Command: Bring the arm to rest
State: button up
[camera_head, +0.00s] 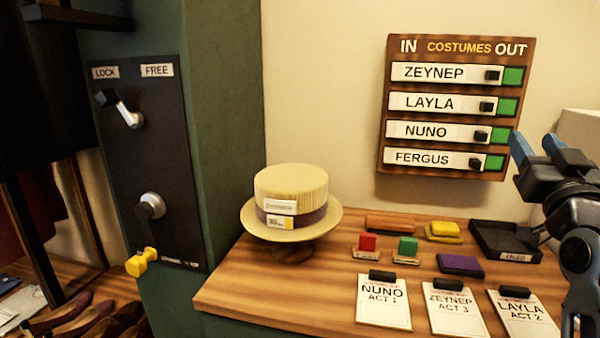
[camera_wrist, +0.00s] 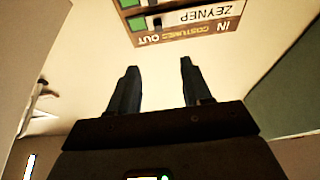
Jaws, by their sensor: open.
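My gripper (camera_head: 537,146) is at the right edge of the head view, raised above the right end of the table and just right of the costume board. Its two blue-grey fingers point up and to the left. In the wrist view my gripper (camera_wrist: 154,82) shows two fingers spread apart with nothing between them. It is open and empty. Beyond the fingers the wrist view shows bare wall and part of the board, upside down.
The costume board (camera_head: 455,183) hangs on the wall. The wooden table (camera_head: 330,262) bears a straw hat (camera_head: 290,185), stamps, a black tray (camera_head: 505,240) and several cards. A dark lever panel (camera_head: 150,170) stands left. The air above the table's middle is free.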

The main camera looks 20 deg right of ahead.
jog(key=s+a+f+n+y, duration=0.2)
jog(key=s+a+f+y, duration=0.2)
jog(key=a+f, duration=0.55)
jog(key=s+a+f+n+y, duration=0.3)
jog(key=s+a+f+y, duration=0.1)
jog(key=a+f, duration=0.6)
jog(key=s+a+f+n+g+y, duration=0.1)
jog(key=s+a+f+y, duration=0.1)
jog(key=s+a, duration=0.5)
jog(key=s+a+f+n+g+y+p, duration=0.1)
jog(key=s+a+f, duration=0.4)
jog(key=s, duration=1)
jog(key=a+g+y, duration=0.1)
jog(key=a+y, duration=0.1)
jog(key=shift+y, duration=0.3)
